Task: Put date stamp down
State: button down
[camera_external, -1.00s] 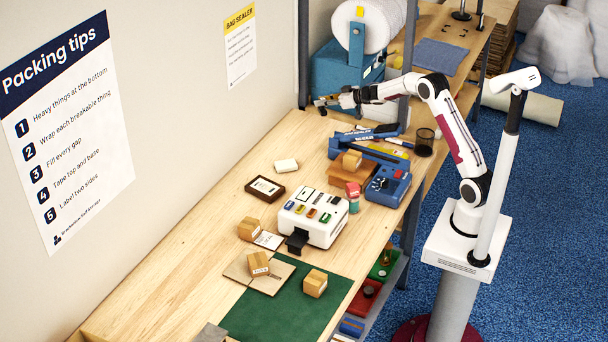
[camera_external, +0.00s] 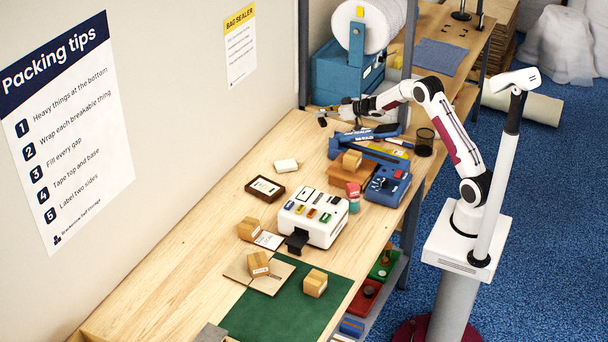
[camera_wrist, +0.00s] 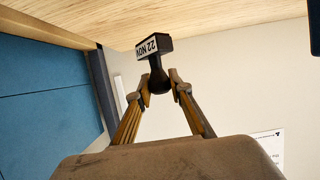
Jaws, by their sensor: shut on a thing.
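The date stamp (camera_wrist: 156,60) is black with a white label reading "22 NOV", seen upside down in the wrist view. Its rounded handle sits between the two fingertips of my gripper (camera_wrist: 160,84), which is shut on it. The stamp's body extends past the fingertips toward the wooden bench top (camera_wrist: 210,18). In the external view my gripper (camera_external: 342,105) is at the far end of the bench, reaching toward the wall. A small dark thing shows by its fingertips there, too small to make out. Whether the stamp touches the bench, I cannot tell.
A framed tray (camera_external: 265,189) and white block (camera_external: 286,165) lie leftward. Bare bench lies along the wall.

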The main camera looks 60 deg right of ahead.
aim_at(324, 120)
jog(key=shift+f, duration=0.25)
jog(key=shift+f, duration=1.85)
jog(key=shift+f, duration=0.15)
jog(key=c, duration=1.8)
grip_release()
jog(key=shift+s+r, duration=0.1)
jog(key=shift+r, duration=0.1)
jog(key=shift+s+r, duration=0.2)
jog(key=shift+s, duration=0.2)
jog(key=shift+v, duration=5.45)
